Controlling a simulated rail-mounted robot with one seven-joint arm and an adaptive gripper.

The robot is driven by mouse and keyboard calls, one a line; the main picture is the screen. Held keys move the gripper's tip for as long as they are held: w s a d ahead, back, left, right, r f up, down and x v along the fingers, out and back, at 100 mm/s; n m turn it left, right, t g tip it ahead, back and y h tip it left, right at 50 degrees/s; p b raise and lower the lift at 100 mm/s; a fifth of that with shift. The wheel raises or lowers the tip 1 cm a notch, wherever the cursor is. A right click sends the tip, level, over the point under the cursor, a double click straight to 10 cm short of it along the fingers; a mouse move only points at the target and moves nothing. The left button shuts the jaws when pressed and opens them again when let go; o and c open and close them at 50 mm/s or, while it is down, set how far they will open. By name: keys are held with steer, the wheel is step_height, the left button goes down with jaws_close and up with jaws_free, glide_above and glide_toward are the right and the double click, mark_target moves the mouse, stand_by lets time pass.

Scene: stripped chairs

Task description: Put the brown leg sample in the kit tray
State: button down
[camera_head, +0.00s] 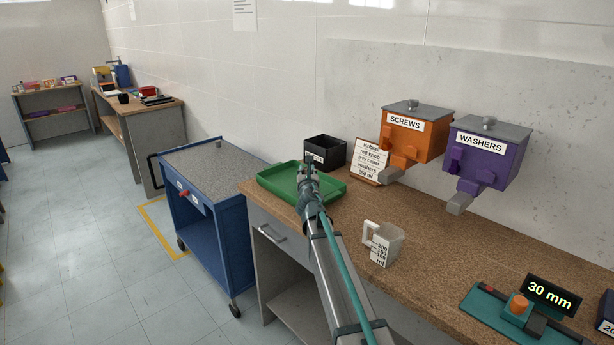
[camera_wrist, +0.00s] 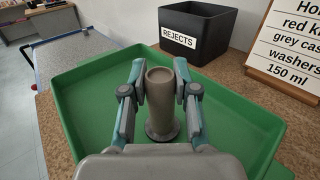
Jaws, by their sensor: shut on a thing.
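In the wrist view my gripper (camera_wrist: 160,72) is shut on the brown leg sample (camera_wrist: 161,104), a grey-brown round post with a flared lower end. The post stands about upright between the two fingers, inside the outline of the green tray (camera_wrist: 82,82). I cannot tell whether its lower end touches the tray floor. In the head view the sample is hidden by my gripper or too small to make out. The visible tray floor is otherwise bare.
A black REJECTS bin (camera_wrist: 196,32) stands just behind the tray, with a written card (camera_head: 369,160) to its right. A measuring jug (camera_head: 385,244) stands on the bench right of my arm. Orange SCREWS (camera_head: 418,147) and purple WASHERS (camera_head: 487,167) dispensers hang on the wall. A blue cart (camera_head: 212,197) is left.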

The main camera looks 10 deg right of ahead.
steer(key=shift+f, duration=0.15)
steer(key=c, duration=0.9)
jaws_free()
steer(key=shift+s+r, duration=0.15)
steer(key=shift+r, duration=0.05)
steer(key=s, duration=0.7)
steer(key=s+a, duration=0.1)
steer(key=s, duration=0.2)
steer(key=shift+s, duration=0.4)
steer(key=shift+s+a, duration=0.1)
steer(key=shift+s, duration=0.35)
steer(key=shift+a, duration=0.1)
